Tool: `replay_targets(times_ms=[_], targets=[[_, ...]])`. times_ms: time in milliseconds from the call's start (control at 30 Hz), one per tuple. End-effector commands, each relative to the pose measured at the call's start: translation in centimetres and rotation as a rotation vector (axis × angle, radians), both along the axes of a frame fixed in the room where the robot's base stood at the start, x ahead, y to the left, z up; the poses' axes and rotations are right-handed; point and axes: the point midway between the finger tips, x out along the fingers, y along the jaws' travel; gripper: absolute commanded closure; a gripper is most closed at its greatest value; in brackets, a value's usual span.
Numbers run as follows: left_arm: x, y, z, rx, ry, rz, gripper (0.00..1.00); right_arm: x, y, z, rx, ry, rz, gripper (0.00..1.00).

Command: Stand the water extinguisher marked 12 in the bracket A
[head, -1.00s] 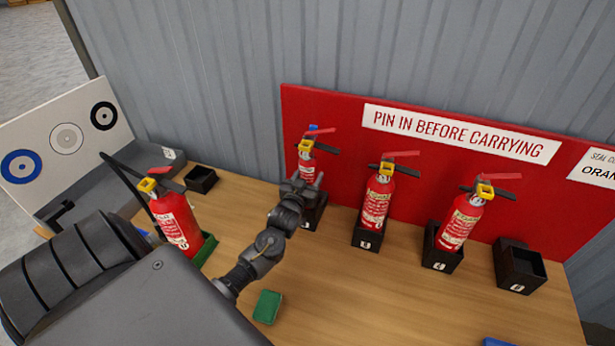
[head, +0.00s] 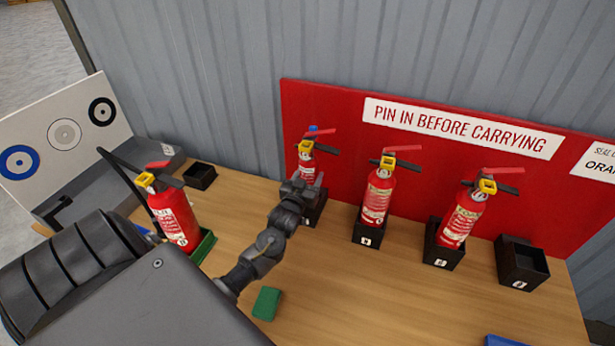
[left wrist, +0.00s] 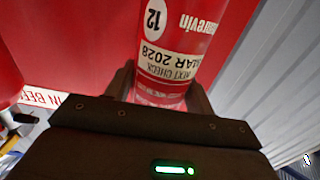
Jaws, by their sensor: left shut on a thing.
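The red extinguisher (head: 307,163) with a round 12 on its label, clear in the left wrist view (left wrist: 175,45), stands upright at the left end of the red board. It has a yellow collar, a red lever and a blue bit at the top. My left gripper (head: 304,184) is shut on its body, a finger on each side. Its foot is at a black bracket (head: 316,210), partly hidden by my gripper; I cannot tell how deep it sits. Bracket letters are too small to read. My right gripper is out of view.
Two more extinguishers (head: 377,198) (head: 461,217) stand in black brackets to the right; an end bracket (head: 522,265) is empty. Another extinguisher (head: 174,215) stands by a green tray (head: 204,246) at left. A small black box (head: 200,176) and a green block (head: 266,303) are on the bench.

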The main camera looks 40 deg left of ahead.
Motion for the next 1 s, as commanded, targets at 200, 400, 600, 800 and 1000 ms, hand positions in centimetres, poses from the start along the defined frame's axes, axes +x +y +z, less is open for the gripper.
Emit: replay_targets(times_ms=[200,400,600,800,1000], targets=[[0.1,0.0,0.5,0.001,-0.01,0.0,0.92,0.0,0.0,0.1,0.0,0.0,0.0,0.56],[0.1,0.0,0.4,0.001,-0.01,0.0,0.92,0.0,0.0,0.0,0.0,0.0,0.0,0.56],[0.1,0.0,0.1,0.001,-0.01,0.0,0.92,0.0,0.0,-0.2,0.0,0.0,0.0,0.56],[0.1,0.0,-0.4,0.001,-0.01,0.0,0.92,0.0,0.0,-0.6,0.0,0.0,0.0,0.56],[0.1,0.0,-0.9,0.001,-0.01,0.0,0.92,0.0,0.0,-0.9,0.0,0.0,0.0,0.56]])
